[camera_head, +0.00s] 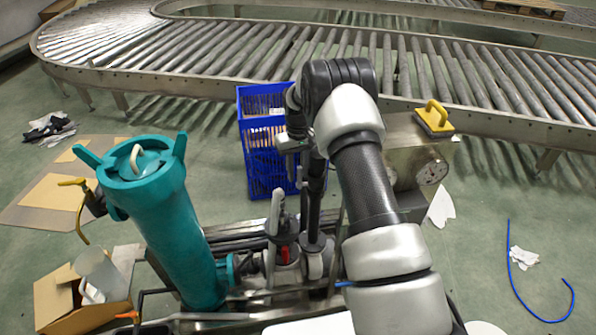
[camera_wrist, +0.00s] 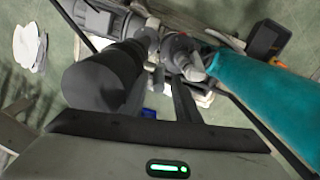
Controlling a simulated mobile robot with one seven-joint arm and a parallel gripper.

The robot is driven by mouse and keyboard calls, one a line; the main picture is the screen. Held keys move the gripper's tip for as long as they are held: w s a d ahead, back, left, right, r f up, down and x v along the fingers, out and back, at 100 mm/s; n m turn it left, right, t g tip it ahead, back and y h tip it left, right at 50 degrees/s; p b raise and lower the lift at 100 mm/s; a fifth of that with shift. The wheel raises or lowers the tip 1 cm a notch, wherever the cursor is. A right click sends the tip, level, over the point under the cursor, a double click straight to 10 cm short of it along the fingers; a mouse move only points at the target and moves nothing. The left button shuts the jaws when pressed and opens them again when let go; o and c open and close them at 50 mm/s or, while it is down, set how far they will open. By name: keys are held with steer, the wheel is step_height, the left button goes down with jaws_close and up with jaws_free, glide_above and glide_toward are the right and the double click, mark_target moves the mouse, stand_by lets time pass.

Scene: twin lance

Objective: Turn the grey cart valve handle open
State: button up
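The grey cart valve handle (camera_head: 276,212) stands up from the valve body (camera_head: 285,256), beside the teal cylinder (camera_head: 170,225) on the cart. In the wrist view, the pale grey handle (camera_wrist: 191,67) shows beyond my fingertips, close to the teal cylinder (camera_wrist: 265,85). My gripper (camera_wrist: 160,88) points down towards the valve, with its two dark fingers apart and nothing visible between them. In the head view, my arm partly hides the gripper. No contact with the handle can be made out.
A dark upright cylinder (camera_wrist: 105,75) stands close to the left of my fingers. A blue crate (camera_head: 258,140) stands behind the cart, and a steel gauge box (camera_head: 418,165) at right. A roller conveyor (camera_head: 250,50) crosses the back. A blue hose (camera_head: 512,265) lies on the right floor.

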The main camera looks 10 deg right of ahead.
steer(key=r+p, duration=0.1)
steer(key=r, duration=0.1)
steer(key=r+p, duration=0.1)
steer(key=r, duration=0.2)
steer(key=r+p, duration=0.1)
steer(key=r, duration=0.1)
steer(key=shift+s+d+r, duration=0.1)
steer(key=shift+d+r, duration=0.15)
steer(key=shift+r, duration=0.3)
steer(key=shift+a, duration=0.1)
steer(key=shift+a, duration=0.1)
